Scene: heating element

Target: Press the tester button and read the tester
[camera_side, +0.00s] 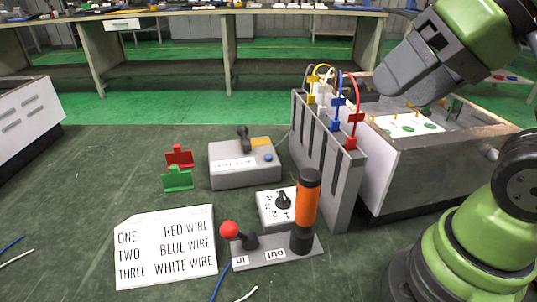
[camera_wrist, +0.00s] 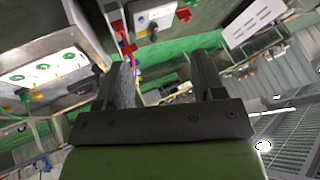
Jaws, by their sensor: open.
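The tester appears to be the grey box (camera_side: 240,175) in the side view. It has a black knob or lever on top, a yellow panel (camera_side: 261,141) and a blue button (camera_side: 268,157). I cannot read anything on the yellow panel. My gripper (camera_side: 392,92) is raised at the upper right, well apart from the grey box, above the bench beside the wire rack. In the wrist view my gripper (camera_wrist: 160,70) has its two dark fingers apart with nothing held between them.
A grey rack (camera_side: 312,150) holds coloured wires between my gripper and the box. A numbered selector (camera_side: 268,208), an orange-handled lever (camera_side: 307,205), a red ball lever (camera_side: 229,230), red and green clips (camera_side: 178,178) and a wire list card (camera_side: 165,247) stand around the box.

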